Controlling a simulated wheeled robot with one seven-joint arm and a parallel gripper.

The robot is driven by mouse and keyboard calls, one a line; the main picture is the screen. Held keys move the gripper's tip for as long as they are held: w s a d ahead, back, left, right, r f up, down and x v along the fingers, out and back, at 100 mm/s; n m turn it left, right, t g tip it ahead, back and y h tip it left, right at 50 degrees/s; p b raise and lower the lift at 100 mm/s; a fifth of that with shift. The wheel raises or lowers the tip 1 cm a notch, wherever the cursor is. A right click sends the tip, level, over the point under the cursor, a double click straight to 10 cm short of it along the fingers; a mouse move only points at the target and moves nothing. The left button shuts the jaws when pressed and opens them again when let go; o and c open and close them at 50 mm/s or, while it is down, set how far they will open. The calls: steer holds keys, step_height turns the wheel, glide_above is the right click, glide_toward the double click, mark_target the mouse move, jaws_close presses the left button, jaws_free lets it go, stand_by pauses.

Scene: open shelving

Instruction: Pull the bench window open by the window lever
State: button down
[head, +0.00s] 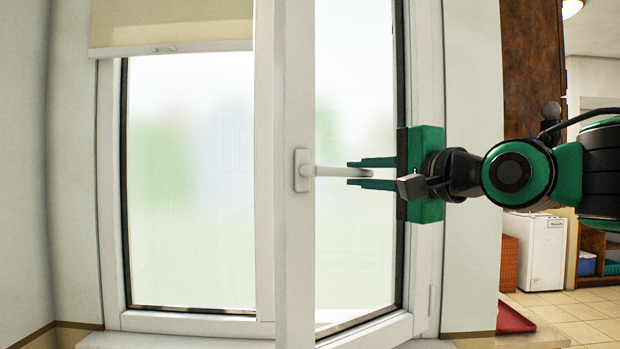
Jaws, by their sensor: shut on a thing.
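The window lever (329,171) is white and lies horizontal, pointing right from its plate (303,171) on the sash's left stile. The right window sash (294,250) has a white frame and frosted-looking glass. It stands ajar, with its left edge swung towards me and its bottom rail slanting. My gripper (352,172) comes in from the right, green and black. Its two green fingers lie above and below the free end of the lever and are shut on it.
A left window pane (190,190) with a partly lowered beige blind (170,22) is beside the sash. The sill (170,341) runs below. At right are a wall (472,250), a brown panel (530,60), a white appliance (541,252) and open tiled floor (590,318).

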steer(key=shift+s+d+n+g+y, duration=0.3)
steer(key=shift+s+n+y, duration=0.2)
steer(key=shift+s, duration=0.4)
steer(key=shift+s+d+n+g+y, duration=0.15)
steer(key=shift+s+n+g+y, duration=0.35)
steer(key=shift+s, duration=0.4)
steer(key=shift+c, duration=0.8)
jaws_free()
steer(key=shift+w+d, duration=0.1)
steer(key=shift+d, duration=0.15)
steer(key=v, duration=1)
steer(key=shift+a, duration=0.2)
steer(key=shift+f, duration=0.1)
